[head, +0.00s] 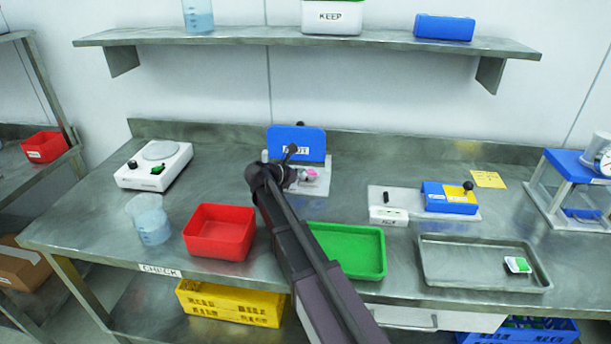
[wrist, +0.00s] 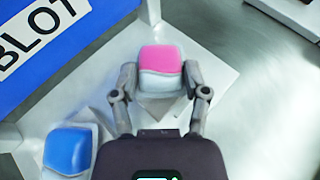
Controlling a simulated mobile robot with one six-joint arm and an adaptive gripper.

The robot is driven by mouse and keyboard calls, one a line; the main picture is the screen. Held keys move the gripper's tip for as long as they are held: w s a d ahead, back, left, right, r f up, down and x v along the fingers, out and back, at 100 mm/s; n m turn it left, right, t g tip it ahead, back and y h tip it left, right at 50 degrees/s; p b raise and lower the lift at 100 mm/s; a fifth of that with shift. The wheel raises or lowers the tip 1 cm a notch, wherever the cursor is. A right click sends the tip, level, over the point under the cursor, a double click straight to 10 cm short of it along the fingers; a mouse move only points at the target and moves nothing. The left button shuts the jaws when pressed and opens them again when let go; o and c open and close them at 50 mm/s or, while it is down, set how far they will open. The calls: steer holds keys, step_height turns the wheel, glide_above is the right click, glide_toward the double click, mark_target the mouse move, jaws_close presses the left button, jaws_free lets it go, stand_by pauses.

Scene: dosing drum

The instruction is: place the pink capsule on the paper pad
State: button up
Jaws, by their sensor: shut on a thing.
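The pink capsule (wrist: 160,60), pink on one half and white on the other, sits between the two fingers of my gripper (wrist: 160,82), which is shut on it. The capsule also shows in the head view (head: 312,172), just in front of the blue BLOT board (head: 312,141). A white pad-like surface (wrist: 222,75) lies beneath the capsule; I take it for the paper pad. I cannot tell whether the capsule touches it. My gripper (head: 303,175) is partly hidden by my own arm in the head view.
A blue and white piece (wrist: 68,150) lies near the capsule on the left. A red bin (head: 220,232) and a green tray (head: 350,250) stand on the bench in front. A blue block fixture (head: 448,199) and a metal tray (head: 465,275) are to the right.

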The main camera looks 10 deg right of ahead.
steer(key=shift+f, duration=0.15)
steer(key=o, duration=0.9)
steer(key=shift+r, duration=0.2)
steer(key=shift+a+r, duration=0.1)
steer(key=shift+a, duration=0.05)
steer(key=p+v, duration=0.4)
steer(key=v, duration=0.5)
steer(key=shift+s+a+r, duration=0.2)
steer(key=shift+a+r, duration=0.05)
steer(key=shift+p+v, duration=0.35)
steer(key=shift+v, duration=0.6)
steer(key=shift+f, duration=0.1)
